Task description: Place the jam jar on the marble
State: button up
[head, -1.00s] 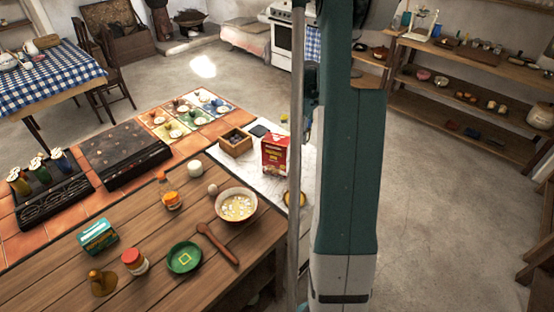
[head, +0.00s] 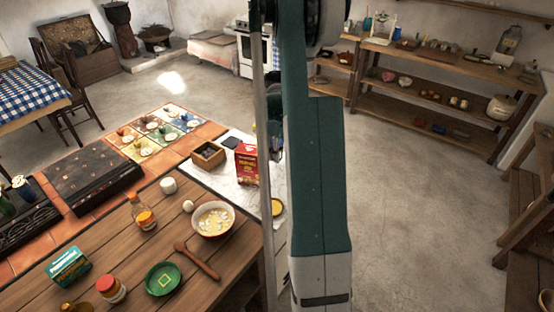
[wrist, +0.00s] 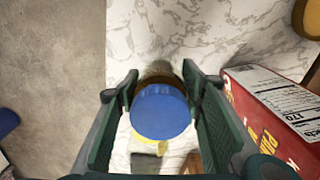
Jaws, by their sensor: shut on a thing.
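In the wrist view, my gripper (wrist: 161,85) is shut on a jar with a round blue lid (wrist: 160,112), which I take to be the jam jar. A little of its amber-brown side shows past the lid. White, grey-veined marble (wrist: 225,30) lies beneath it and shows at the right of the wooden counter in the head view (head: 228,178). I cannot tell whether the jar touches the marble. In the head view, my arm hides most of the gripper and the jar.
A red box (head: 246,164) stands on the marble, close beside my right finger in the wrist view (wrist: 270,110). A wooden box (head: 208,155) and a yellow-topped round thing (head: 278,208) are nearby. A bowl (head: 213,220) stands on the wood. The marble's left edge borders the floor in the wrist view.

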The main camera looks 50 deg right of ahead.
jog(key=shift+f, duration=0.1)
jog(key=shift+f, duration=1.75)
jog(key=shift+f+b, duration=0.15)
jog(key=shift+b, duration=0.15)
jog(key=o, duration=1.1)
notch_tip(320, 180, up, 12)
jog(key=shift+r+p, duration=0.15)
jog(key=shift+p, duration=0.55)
